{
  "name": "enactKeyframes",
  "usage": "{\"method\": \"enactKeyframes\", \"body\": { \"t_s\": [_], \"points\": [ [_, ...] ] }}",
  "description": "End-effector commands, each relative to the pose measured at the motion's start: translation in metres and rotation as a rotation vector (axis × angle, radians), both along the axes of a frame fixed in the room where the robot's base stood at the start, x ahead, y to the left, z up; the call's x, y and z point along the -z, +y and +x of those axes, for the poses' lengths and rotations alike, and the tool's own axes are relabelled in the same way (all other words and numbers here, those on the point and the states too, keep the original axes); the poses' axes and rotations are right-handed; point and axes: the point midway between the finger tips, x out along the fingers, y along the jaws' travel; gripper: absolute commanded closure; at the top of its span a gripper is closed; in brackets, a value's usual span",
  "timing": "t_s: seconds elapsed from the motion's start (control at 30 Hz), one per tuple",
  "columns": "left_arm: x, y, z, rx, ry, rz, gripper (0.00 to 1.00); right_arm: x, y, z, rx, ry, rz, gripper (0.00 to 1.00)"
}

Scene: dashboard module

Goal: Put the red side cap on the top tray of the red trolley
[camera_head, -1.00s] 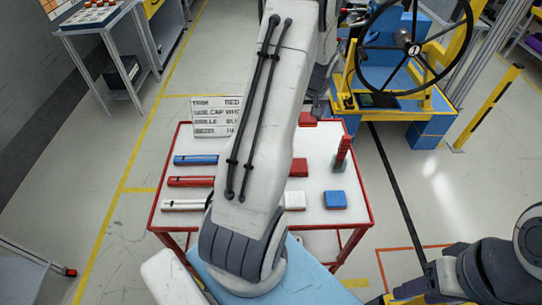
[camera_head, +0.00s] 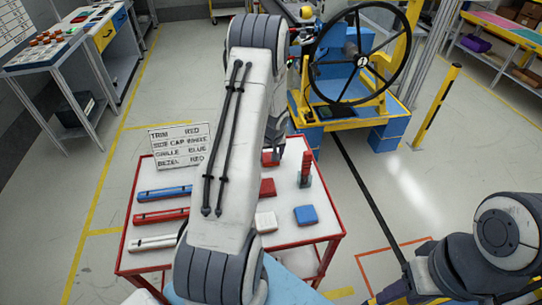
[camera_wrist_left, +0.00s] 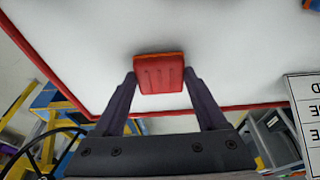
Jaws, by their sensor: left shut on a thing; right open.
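My left gripper (camera_wrist_left: 158,95) is shut on a ridged red piece (camera_wrist_left: 159,73), which looks like the red side cap. In the left wrist view its fingers are at the piece's two sides, over the white top tray of the red trolley (camera_wrist_left: 228,50). In the head view the red piece (camera_head: 268,158) shows at the tray's far side, partly behind my left arm. I cannot tell whether it touches the tray. The trolley's red rim (camera_head: 335,215) shows in the head view. My right arm is at the lower right; its gripper is not in view.
On the tray are blue (camera_head: 165,192), red (camera_head: 162,215) and white (camera_head: 153,242) bars, a red block (camera_head: 267,187), a white block (camera_head: 266,221), a blue block (camera_head: 305,215) and an upright red piece (camera_head: 305,168). A label card (camera_head: 181,145) stands at the back left. A steering-wheel stand (camera_head: 350,125) is behind.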

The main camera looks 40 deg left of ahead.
Motion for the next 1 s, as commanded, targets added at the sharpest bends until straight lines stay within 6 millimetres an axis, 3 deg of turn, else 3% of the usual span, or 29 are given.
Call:
{"method": "enactKeyframes", "body": {
  "t_s": [0.17,0.2,0.23,0.63,1.0],
  "points": [
    [0.004,-0.001,0.001,0.002,0.0,0.0,0.81,0.006,0.0,0.0,0.0,0.0,0.0,0.5],
    [0.003,-0.001,0.001,0.002,0.0,0.0,0.11,0.004,0.0,0.0,0.0,0.0,0.0,0.5],
    [0.002,-0.001,0.001,0.002,0.0,0.0,0.0,0.003,0.0,0.0,0.0,0.0,0.0,0.5],
    [-0.007,-0.003,0.001,0.003,-0.001,0.001,0.0,-0.001,0.0,0.0,0.0,0.0,0.0,0.5],
    [-0.081,-0.018,-0.012,0.003,-0.005,0.004,0.0,0.004,0.0,0.0,0.0,0.0,0.0,0.5]
  ]
}}
